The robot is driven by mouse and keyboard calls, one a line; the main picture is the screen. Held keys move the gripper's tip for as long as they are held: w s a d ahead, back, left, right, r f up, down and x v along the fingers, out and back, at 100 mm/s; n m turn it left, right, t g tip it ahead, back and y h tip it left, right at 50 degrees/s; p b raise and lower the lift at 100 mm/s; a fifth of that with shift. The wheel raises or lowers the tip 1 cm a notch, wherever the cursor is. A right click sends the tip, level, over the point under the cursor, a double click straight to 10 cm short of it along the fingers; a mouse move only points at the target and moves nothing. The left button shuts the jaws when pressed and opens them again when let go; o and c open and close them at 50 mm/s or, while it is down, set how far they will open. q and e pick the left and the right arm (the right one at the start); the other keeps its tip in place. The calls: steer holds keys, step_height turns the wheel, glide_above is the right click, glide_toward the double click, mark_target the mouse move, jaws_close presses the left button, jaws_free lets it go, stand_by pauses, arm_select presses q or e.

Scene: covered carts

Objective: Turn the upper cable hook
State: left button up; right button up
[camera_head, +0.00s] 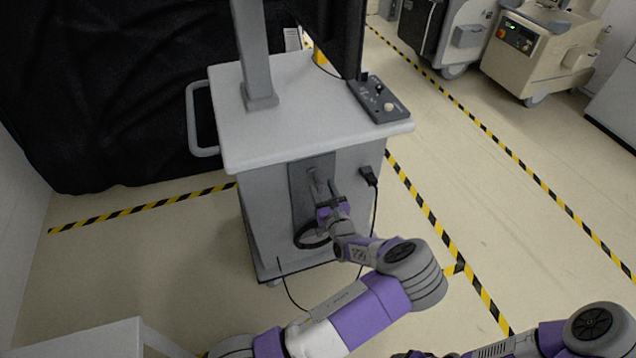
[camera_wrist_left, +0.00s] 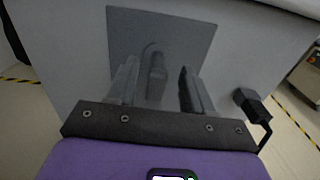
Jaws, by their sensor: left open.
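The upper cable hook (camera_wrist_left: 157,68) is a grey piece standing out from the dark grey plate (camera_wrist_left: 190,38) on the cart's front. In the head view the hook (camera_head: 312,174) is small and partly hidden by my gripper. My left gripper (camera_head: 323,190) is at the plate, in front of the hook. In the left wrist view its two fingers (camera_wrist_left: 159,82) are open, with the hook between them and a gap visible on either side. Whether a finger touches it I cannot tell. A dark cable loop (camera_head: 309,240) hangs lower on the plate. My right gripper is out of view.
The cart (camera_head: 255,130) carries a control box (camera_head: 380,98) and a post. A black plug (camera_head: 369,176) with a cable sits right of the plate; it also shows in the wrist view (camera_wrist_left: 250,103). Black cloth (camera_head: 90,100) hangs behind.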

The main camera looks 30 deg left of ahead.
mark_target(316, 182)
arm_select(q)
steer(key=shift+b+x, duration=0.45)
steer(key=shift+x, duration=1.7)
